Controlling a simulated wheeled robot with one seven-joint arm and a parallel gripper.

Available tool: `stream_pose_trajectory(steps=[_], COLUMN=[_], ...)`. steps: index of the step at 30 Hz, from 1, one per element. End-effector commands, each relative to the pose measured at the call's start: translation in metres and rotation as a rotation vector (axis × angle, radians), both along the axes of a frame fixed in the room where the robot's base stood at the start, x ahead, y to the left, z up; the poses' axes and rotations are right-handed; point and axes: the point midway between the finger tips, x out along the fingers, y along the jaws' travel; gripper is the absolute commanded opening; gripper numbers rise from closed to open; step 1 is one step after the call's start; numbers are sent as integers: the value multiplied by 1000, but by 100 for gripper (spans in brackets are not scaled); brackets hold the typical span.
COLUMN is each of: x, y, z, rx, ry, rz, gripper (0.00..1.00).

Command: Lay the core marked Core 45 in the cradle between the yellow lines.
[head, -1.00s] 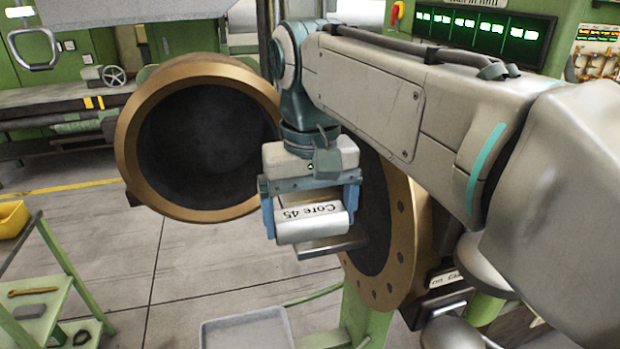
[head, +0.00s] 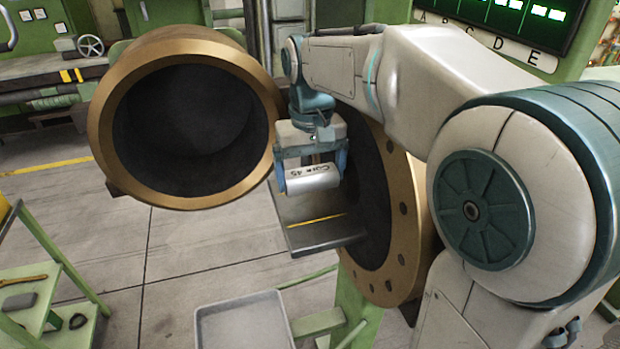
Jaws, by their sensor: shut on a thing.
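The core marked Core 45 (head: 313,181) is a pale grey cylinder with its label facing me. My gripper (head: 312,172) is shut on it, with a blue finger at each end. The cradle (head: 300,240) is a dark grey plate below the core, sticking out to the left from the bronze flanged ring. One yellow line (head: 316,219) shows across it. The core appears above the cradle, but I cannot tell the exact gap.
A large open bronze cylinder (head: 105,165) stands close on the left of my gripper. The bronze flanged ring (head: 402,240) is close on the right. A pale tray (head: 205,325) lies below. A green stand (head: 75,290) with tools is at the lower left.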

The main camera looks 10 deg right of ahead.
Motion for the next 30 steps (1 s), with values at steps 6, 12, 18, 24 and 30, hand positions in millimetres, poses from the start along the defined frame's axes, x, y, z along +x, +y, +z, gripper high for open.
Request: stream_pose_trajectory(steps=[6, 12, 18, 24, 30], x=[7, 6, 7, 7, 7], y=[-2, -2, -2, -2, -2], z=[-13, -40, -44, -47, -47], rx=[0, 0, 0, 0, 0], ry=[1, 2, -2, -2, 0], rz=[0, 0, 0, 0, 0], gripper=[56, 56, 56, 56, 100])
